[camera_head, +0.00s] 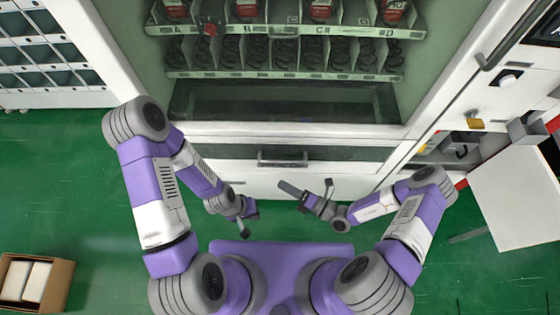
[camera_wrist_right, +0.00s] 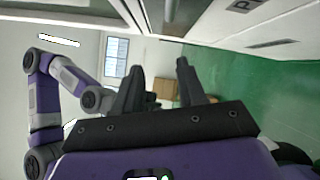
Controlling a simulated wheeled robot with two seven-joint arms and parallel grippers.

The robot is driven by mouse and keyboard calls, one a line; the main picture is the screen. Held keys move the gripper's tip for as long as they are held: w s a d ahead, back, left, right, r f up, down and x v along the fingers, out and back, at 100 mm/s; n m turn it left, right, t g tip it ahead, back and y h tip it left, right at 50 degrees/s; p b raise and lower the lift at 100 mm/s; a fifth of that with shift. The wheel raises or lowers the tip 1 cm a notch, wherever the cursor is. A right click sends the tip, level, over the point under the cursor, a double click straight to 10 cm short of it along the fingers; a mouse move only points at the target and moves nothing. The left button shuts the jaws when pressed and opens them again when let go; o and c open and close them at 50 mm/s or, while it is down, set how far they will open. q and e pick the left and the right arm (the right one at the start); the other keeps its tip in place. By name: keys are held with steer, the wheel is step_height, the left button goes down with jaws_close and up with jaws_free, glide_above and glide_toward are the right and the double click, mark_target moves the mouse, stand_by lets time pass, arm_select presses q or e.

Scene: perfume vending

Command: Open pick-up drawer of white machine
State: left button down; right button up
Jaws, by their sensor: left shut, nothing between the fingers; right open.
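The white machine (camera_head: 200,131) stands in front of me, its shelves above a dark bay. Its pick-up drawer (camera_head: 345,154) is the dark strip low on the front, with a grey bar handle (camera_head: 283,159) at its middle. The drawer looks shut. My right gripper (camera_head: 308,187) is open and empty, a little below and right of the handle, apart from it. Its two spread fingers also show in the right wrist view (camera_wrist_right: 158,72). My left gripper (camera_head: 245,228) is shut and empty, lower and left of the handle, clear of the machine.
An open white door or panel (camera_head: 520,190) sticks out at the right. A cardboard box (camera_head: 58,287) with white packs lies on the green floor (camera_head: 70,190) at the lower left. A white rack (camera_head: 45,60) stands at the upper left. Floor between me and the machine is narrow.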

mark_target(281, 161)
steer(key=w+d+f+m+t+h, duration=0.1)
steer(key=w+d+m+t+h, duration=0.2)
steer(key=w+m+t, duration=0.2)
steer(key=b+x, duration=0.2)
steer(key=x, duration=0.4)
steer(key=shift+a, duration=0.45)
steer(key=shift+g, duration=0.3)
jaws_close()
